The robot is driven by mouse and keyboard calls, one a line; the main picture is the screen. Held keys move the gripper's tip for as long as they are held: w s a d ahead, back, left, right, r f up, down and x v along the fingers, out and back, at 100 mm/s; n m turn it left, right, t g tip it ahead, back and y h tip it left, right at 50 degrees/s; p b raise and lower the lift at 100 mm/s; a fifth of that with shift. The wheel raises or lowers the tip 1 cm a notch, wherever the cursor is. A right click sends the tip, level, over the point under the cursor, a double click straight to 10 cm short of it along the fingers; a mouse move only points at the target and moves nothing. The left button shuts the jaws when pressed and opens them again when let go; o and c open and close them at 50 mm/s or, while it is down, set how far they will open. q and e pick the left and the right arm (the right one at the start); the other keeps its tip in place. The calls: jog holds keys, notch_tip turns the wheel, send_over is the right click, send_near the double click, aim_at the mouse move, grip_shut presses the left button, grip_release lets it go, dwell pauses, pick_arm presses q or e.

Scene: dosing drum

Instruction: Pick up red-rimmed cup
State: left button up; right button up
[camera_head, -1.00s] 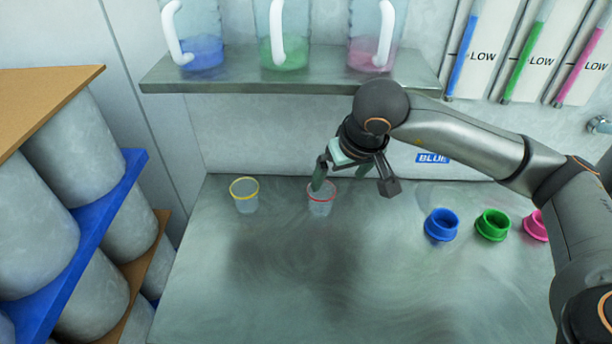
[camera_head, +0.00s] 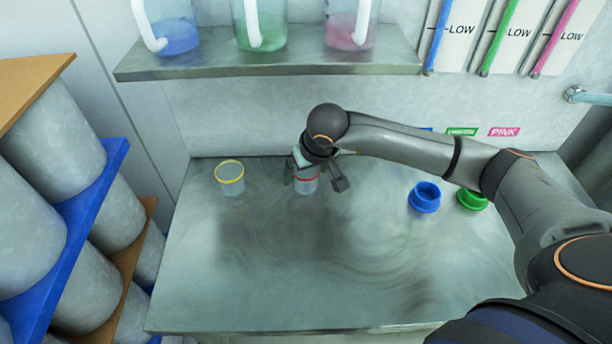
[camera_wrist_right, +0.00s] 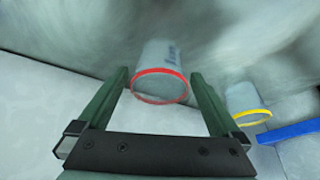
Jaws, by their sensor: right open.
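The red-rimmed cup (camera_head: 307,186) is clear and stands upright on the metal bench (camera_head: 290,270), towards its back. My right gripper (camera_head: 316,185) is open over it, and partly hides it. In the right wrist view the red-rimmed cup (camera_wrist_right: 160,72) lies between the tips of the two green fingers (camera_wrist_right: 160,80), with gaps on both sides. I cannot tell how deep the fingers reach around it. The yellow-rimmed cup (camera_head: 230,178) stands to its left, and also shows in the right wrist view (camera_wrist_right: 246,105). My left gripper is not in view.
A shelf (camera_head: 270,66) with jugs hangs above the bench's back. Grey drums (camera_head: 60,140) stand on racks at left. The bench's front middle is clear.

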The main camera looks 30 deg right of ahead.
jog(key=shift+w+f, duration=0.15)
jog(key=shift+f, duration=0.35)
jog(key=c, duration=1.3)
jog(key=shift+r, duration=0.1)
